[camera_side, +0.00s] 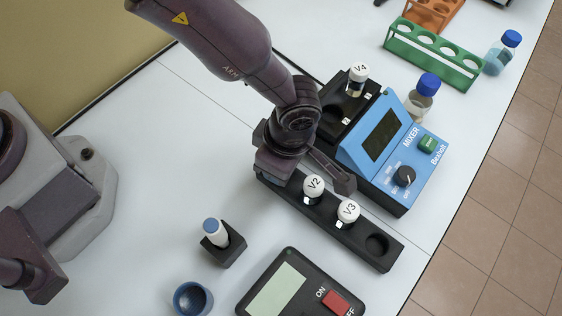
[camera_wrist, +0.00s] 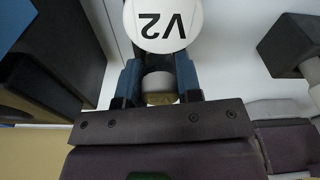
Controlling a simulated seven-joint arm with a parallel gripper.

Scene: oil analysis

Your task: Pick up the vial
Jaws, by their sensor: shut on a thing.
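The vial V2, with a round white cap, is at my gripper in the side view (camera_side: 313,186). My gripper (camera_wrist: 160,82) is shut on this vial, with one blue-and-black finger on each side. In the side view my gripper is over the left part of the black rack (camera_side: 388,262). I cannot tell whether the vial's base is clear of its slot. Vial V3 (camera_side: 348,212) stands in the rack beside it.
The blue mixer (camera_side: 408,150) stands close behind the rack, with vial V4 (camera_side: 357,73) at its black part. A small black holder (camera_side: 223,246) and a scale (camera_side: 295,290) are in front. The rack's right-end slot is empty.

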